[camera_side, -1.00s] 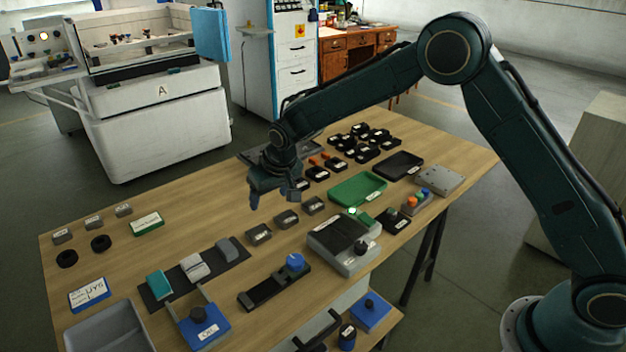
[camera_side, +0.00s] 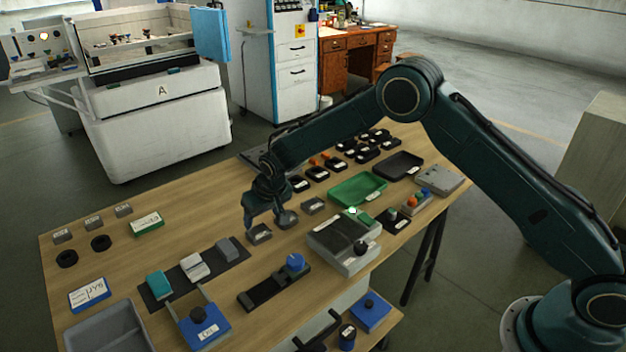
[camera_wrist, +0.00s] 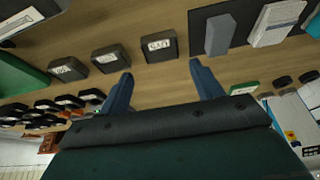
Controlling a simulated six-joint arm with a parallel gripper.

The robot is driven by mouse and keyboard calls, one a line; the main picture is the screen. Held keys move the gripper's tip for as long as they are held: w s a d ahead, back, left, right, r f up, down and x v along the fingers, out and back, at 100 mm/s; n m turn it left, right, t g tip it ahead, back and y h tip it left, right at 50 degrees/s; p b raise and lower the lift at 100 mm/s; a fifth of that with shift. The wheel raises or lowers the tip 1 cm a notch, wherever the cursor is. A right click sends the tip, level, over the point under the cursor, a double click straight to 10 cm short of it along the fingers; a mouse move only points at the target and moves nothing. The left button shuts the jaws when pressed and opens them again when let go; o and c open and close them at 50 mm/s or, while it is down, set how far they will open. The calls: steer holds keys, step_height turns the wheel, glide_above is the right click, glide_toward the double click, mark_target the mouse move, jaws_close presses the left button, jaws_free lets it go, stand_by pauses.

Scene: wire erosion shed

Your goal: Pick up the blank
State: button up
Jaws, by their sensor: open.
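Three grey labelled blocks stand in a row mid-bench; I take them as the blanks. The near one (camera_side: 260,236) is below my gripper (camera_side: 265,222). The middle one is partly hidden by a finger, and the far one (camera_side: 314,205) is clear. In the wrist view the three are the near block (camera_wrist: 158,47), the middle block (camera_wrist: 110,60) and the far block (camera_wrist: 67,69). My gripper (camera_wrist: 161,72) is open and empty, its fingers either side of the near block's line but apart from it. Labels are too small to read surely.
A black mat (camera_side: 160,297) with several blocks lies left of the row. A grey device (camera_side: 345,245) and a green tray (camera_side: 358,188) stand on the right. Bare wood lies left of my gripper.

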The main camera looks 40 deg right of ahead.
mark_target(258, 232)
steer(key=shift+x, duration=1.35)
steer(key=shift+w, duration=0.1)
steer(key=shift+x, duration=2.6)
steer(key=c, duration=1)
steer(key=shift+r, duration=0.1)
steer(key=shift+c, duration=0.4)
step_height(258, 232, up, 20)
